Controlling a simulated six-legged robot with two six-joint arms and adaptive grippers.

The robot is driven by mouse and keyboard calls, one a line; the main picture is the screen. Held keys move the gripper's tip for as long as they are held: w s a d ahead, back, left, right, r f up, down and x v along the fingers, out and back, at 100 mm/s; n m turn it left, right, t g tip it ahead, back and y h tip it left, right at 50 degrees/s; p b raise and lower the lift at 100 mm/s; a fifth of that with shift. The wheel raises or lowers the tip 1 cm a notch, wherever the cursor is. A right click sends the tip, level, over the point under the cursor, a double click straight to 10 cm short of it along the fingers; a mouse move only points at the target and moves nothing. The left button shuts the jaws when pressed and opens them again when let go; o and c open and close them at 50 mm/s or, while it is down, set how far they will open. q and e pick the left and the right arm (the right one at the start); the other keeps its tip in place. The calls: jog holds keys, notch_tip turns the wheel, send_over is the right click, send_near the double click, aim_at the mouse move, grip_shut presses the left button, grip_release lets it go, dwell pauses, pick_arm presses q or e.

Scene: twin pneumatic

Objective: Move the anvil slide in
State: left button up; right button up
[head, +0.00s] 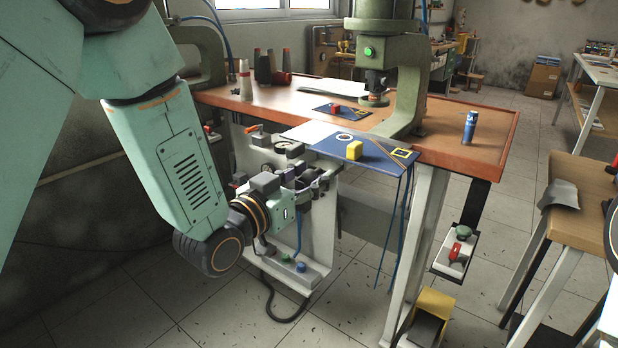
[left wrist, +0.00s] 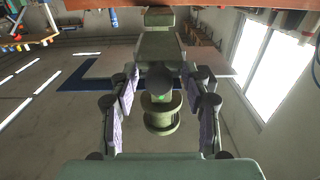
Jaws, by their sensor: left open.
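A blue slide plate (head: 365,153) with a yellow block (head: 354,150), a pale ring and a yellow square outline lies at the table's front edge, in front of the green press (head: 410,60). A smaller blue plate with a red block (head: 335,110) lies farther back, beside the press ram. I cannot tell from marks alone which one is the anvil slide. My left gripper (head: 322,182) is open, below and left of the front plate, apart from the yellow block. Its two pads, with nothing seen between them, show in the left wrist view (left wrist: 160,85). My right gripper is out of view.
The orange table (head: 462,138) carries a blue can (head: 470,127) and several thread cones (head: 264,66) at the back left. A second press frame (head: 195,55) stands at left. A pedal box (head: 433,308) is on the floor. A wooden bench (head: 572,175) stands at right.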

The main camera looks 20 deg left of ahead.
pick_arm(q)
jog(key=shift+d, duration=0.15)
jog(key=shift+c, duration=0.4)
jog(key=shift+c, duration=0.7)
grip_shut()
